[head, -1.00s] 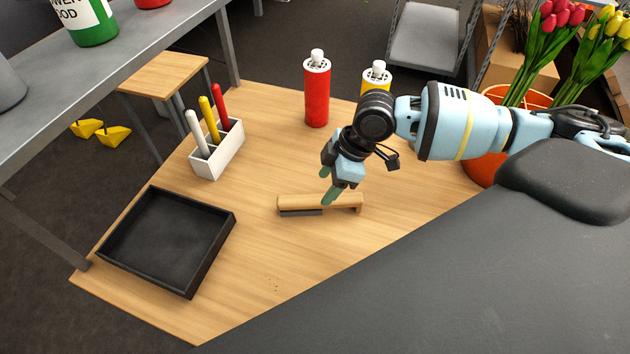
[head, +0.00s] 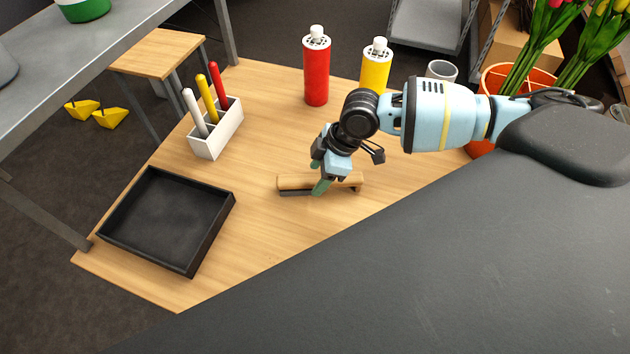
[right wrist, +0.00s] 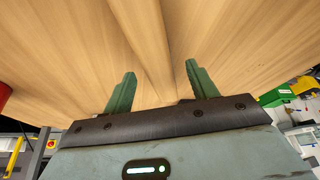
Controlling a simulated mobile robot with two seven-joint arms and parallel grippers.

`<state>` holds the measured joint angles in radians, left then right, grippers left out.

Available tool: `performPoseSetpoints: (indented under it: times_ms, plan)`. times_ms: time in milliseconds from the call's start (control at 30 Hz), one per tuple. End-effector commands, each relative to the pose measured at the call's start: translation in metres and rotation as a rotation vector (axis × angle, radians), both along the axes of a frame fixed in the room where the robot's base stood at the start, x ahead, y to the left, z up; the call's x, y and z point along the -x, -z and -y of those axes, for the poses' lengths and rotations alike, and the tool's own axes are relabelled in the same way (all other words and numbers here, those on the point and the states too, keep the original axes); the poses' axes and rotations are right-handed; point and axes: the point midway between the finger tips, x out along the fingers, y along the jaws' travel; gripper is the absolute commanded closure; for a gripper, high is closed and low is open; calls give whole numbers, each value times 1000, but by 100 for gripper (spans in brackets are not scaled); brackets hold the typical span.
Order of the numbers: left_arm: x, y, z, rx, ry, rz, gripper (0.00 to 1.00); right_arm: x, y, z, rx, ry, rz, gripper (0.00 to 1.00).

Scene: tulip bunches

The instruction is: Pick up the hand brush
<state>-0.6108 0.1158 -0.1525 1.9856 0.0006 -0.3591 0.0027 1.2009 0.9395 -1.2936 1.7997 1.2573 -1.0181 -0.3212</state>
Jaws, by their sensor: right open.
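The hand brush (head: 293,182) lies on the wooden table, with a light wooden body and dark bristles along its lower side. My right gripper (head: 320,185) is open at the brush, pointing down over its middle and hiding part of it. In the right wrist view, the brush's wooden body (right wrist: 146,38) runs between the two green fingers of the right gripper (right wrist: 160,70), which stand apart on either side. I cannot tell whether either finger touches it. My left gripper is not in view.
A black tray (head: 226,212) sits at the table's left. A white holder (head: 217,140) with three upright coloured tools stands behind it. Red (head: 316,70) and yellow (head: 375,68) bottles stand at the back. An orange pot (head: 497,80) with tulips is at the right.

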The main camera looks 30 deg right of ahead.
Motion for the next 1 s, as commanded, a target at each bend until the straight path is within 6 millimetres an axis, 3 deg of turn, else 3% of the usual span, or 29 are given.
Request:
performPoseSetpoints:
  times_ms: [200, 467, 867, 1000]
  plan:
    - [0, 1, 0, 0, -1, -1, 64, -3, 21, -7, 0, 1, -2, 42]
    - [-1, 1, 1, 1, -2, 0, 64, -4, 22, -8, 0, 1, 0, 42]
    - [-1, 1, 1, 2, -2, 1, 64, -4, 22, -8, -1, 1, 1, 94]
    - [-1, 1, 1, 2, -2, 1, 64, -4, 21, -8, -1, 1, 1, 96]
